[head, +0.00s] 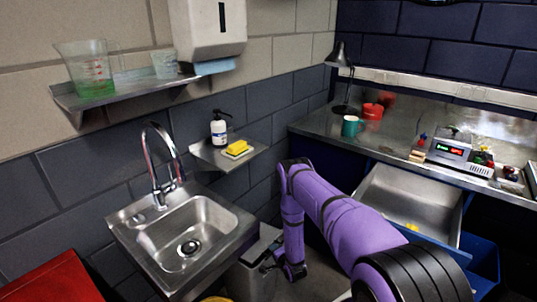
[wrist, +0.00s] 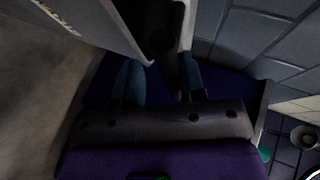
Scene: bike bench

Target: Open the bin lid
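The grey bin (head: 248,280) stands on the floor, just right of the sink and partly hidden behind it. Its lid (head: 264,243) looks closed, though little of it shows. My gripper (head: 270,267) is low at the bin's right side, pointing toward it. In the wrist view the two fingers of my gripper (wrist: 160,80) are apart, with nothing clearly held between them. A pale grey panel (wrist: 85,25), probably the bin, and a dark part lie just beyond the fingertips. I cannot tell whether the fingers touch it.
The steel sink (head: 190,240) borders the bin on the left. A small shelf (head: 228,155) with a bottle and yellow sponge hangs above. A steel workbench (head: 395,130) and an open drawer (head: 405,205) are to the right. A red cabinet (head: 55,285) stands at lower left.

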